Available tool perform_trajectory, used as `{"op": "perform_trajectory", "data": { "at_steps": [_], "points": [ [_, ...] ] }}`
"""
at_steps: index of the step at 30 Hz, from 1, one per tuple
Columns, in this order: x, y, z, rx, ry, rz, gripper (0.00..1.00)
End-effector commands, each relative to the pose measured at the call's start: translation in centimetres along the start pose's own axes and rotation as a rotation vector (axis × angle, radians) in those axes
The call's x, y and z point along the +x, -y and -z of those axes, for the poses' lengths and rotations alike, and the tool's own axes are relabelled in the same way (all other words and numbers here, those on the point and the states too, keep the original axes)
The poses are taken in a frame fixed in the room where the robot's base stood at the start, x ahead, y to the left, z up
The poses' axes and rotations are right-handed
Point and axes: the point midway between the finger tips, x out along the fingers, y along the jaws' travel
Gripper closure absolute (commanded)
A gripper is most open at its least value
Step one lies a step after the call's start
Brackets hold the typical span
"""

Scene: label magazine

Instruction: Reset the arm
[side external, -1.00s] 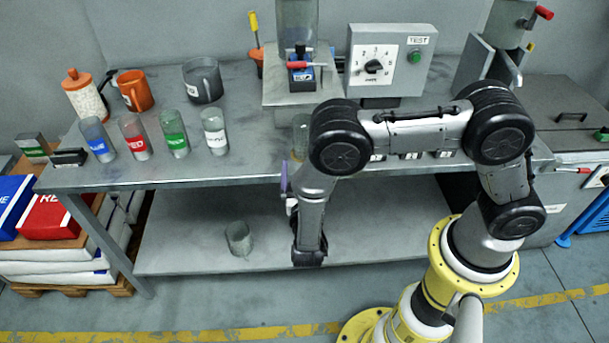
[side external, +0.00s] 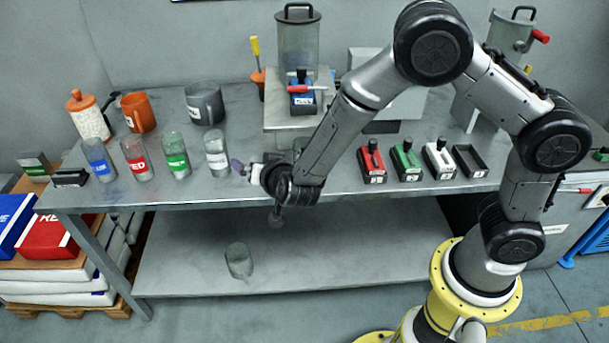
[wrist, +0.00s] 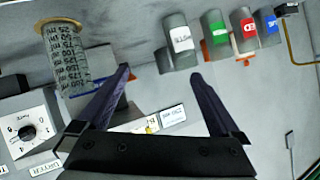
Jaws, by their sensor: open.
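My gripper (side external: 240,167) is raised just above the front part of the bench, pointing left, to the right of the white-labelled cup (side external: 217,152). In the wrist view my gripper (wrist: 160,77) has its two dark fingers spread, with nothing held between them. The wrist hides part of the bench edge in the side view. Green-labelled (side external: 176,156), red-labelled (side external: 137,160) and blue-labelled (side external: 99,161) cups stand upright in a row farther left.
A clear cup (side external: 239,261) is on the lower shelf. A graduated cylinder (wrist: 68,60) stands close to the left finger in the wrist view. Red (side external: 372,163), green (side external: 406,161) and white (side external: 439,159) handled blocks sit to the right, beside an empty black tray (side external: 470,162).

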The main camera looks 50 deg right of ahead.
Motion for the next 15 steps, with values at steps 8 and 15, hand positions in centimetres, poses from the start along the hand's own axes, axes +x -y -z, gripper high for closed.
{"op": "perform_trajectory", "data": {
  "at_steps": [8, 15],
  "points": [
    [-8.3, 3.5, 7.8, -0.063, 0.288, 0.293, 0.00],
    [-18.3, -1.7, 10.8, -0.293, 0.461, 0.382, 0.00]
  ]
}}
